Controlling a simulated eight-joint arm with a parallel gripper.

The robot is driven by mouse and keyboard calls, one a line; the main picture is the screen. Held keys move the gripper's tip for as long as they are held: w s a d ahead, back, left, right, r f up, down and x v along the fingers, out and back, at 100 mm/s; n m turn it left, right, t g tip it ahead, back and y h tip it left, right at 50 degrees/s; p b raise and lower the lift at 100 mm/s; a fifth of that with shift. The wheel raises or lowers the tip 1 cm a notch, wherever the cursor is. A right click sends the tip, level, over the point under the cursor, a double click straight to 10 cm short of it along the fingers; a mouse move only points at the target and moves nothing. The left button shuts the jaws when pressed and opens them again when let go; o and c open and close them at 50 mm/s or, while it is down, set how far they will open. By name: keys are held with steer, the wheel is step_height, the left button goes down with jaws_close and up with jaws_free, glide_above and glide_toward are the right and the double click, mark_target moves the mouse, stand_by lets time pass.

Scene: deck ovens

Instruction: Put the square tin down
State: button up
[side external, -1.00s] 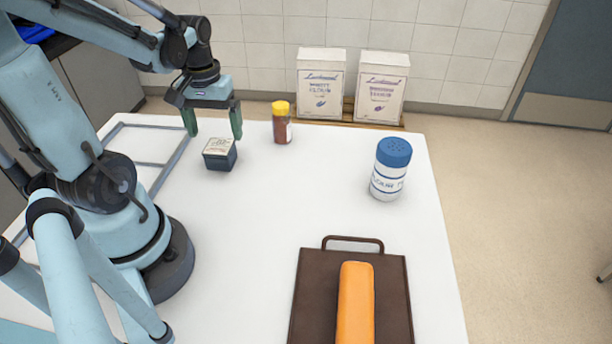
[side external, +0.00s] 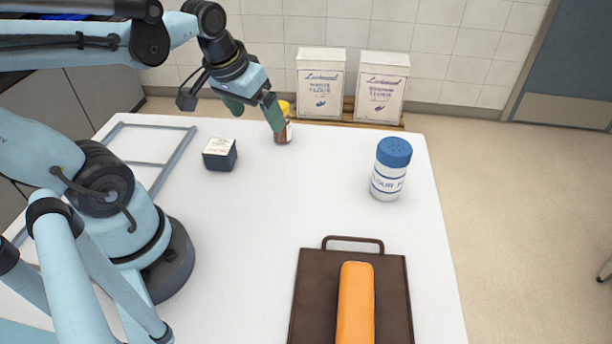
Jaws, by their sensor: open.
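The square tin (side external: 220,155) is a small dark box with a pale labelled top. It stands upright on the white table (side external: 265,215) at the back left, with nothing touching it. My gripper (side external: 254,112) is open and empty, above and to the right of the tin. One green finger overlaps the jar with the yellow lid (side external: 284,134) in the picture and hides part of it; I cannot tell whether they touch.
A flour shaker with a blue lid (side external: 391,170) stands at the right. A dark board (side external: 392,290) with an orange block (side external: 355,305) lies at the front. A grey metal frame (side external: 140,163) lies left of the tin. Two flour bags (side external: 320,82) stand behind the table. The table's middle is clear.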

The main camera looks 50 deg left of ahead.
steer(key=w+d+m+t+h, duration=0.1)
steer(key=d+m+t, duration=0.2)
steer(key=d, duration=0.4)
steer(key=shift+w+r+m, duration=0.3)
steer(key=shift+r, duration=0.05)
